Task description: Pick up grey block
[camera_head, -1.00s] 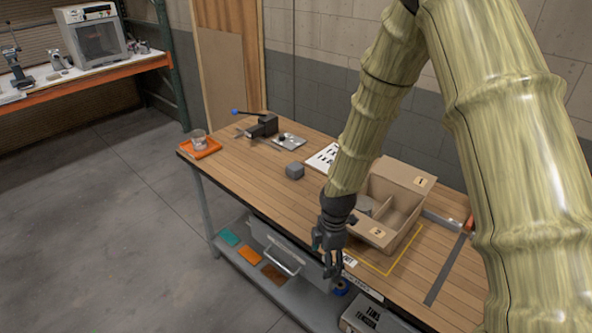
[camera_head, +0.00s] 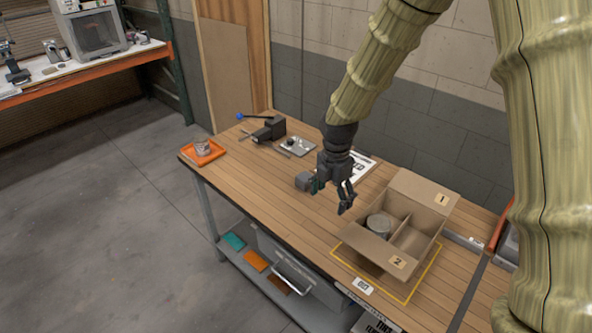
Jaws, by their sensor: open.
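The grey block (camera_head: 303,181) lies on the wooden workbench (camera_head: 270,203), near its middle. My gripper (camera_head: 330,197) hangs over the bench just to the right of the block, fingers pointing down and apart, with nothing between them. Its left finger is close to the block's right side in the picture and covers part of it; I cannot tell whether they touch.
An open cardboard box (camera_head: 426,207) with a grey round can (camera_head: 379,225) in one compartment stands to the right, inside a yellow outline. A black vise (camera_head: 268,131) and a metal plate (camera_head: 298,146) lie behind. An orange tray (camera_head: 203,153) holds a cup at the left end.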

